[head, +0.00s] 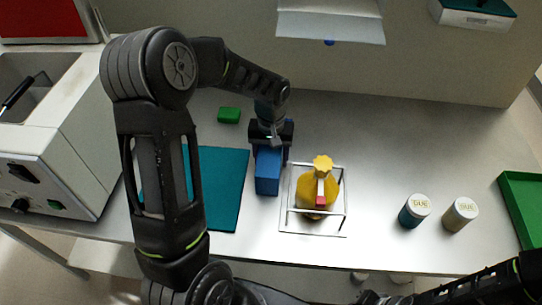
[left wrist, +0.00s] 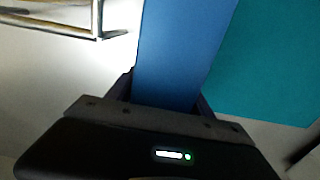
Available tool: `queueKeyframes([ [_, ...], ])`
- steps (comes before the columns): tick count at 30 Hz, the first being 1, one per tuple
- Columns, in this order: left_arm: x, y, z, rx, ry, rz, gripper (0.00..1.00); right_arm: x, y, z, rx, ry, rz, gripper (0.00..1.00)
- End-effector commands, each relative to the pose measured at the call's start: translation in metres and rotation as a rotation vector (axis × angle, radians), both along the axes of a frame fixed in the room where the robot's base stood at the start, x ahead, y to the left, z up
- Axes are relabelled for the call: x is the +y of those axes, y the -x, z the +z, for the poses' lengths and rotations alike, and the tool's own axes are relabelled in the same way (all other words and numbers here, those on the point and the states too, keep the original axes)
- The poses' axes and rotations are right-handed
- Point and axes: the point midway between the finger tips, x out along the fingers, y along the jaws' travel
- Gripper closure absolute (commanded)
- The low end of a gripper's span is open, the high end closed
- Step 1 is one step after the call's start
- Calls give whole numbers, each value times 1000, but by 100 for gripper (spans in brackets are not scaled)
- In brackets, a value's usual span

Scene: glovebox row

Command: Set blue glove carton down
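The blue glove carton (head: 267,172) is between the fingers of my left gripper (head: 270,147) in the head view. In the left wrist view the blue carton (left wrist: 182,50) fills the space between the fingers of the left gripper (left wrist: 160,100). The carton is at the right edge of the teal mat (head: 228,190), which also shows in the left wrist view (left wrist: 270,60). I cannot tell whether its base touches the table. My right arm shows at the lower right of the head view, but its gripper is not in view.
A wire rack (head: 343,225) with a yellow bottle (head: 312,190) stands close right of the carton. Two lidded jars (head: 413,212) (head: 460,214) and a green tray (head: 520,190) are further right. A green block (head: 229,115) lies behind the mat. A white bath unit (head: 60,145) is left.

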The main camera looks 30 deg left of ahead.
Motion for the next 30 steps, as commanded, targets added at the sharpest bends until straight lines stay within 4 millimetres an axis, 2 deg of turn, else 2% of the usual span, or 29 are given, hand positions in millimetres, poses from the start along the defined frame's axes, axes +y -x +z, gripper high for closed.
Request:
queueKeyframes([
  [1,0,0,0,0,0,0,35,0,0,0,0,0,0,100],
  [5,0,0,0,0,0,0,24,0,0,0,0,0,0,100],
  [17,0,-1,7,-2,0,0,24,0,0,3,0,0,0,100],
  [23,0,-1,35,-5,0,1,24,0,0,2,0,0,0,100],
  [30,0,-1,86,-6,-1,0,24,0,0,1,0,0,0,100],
])
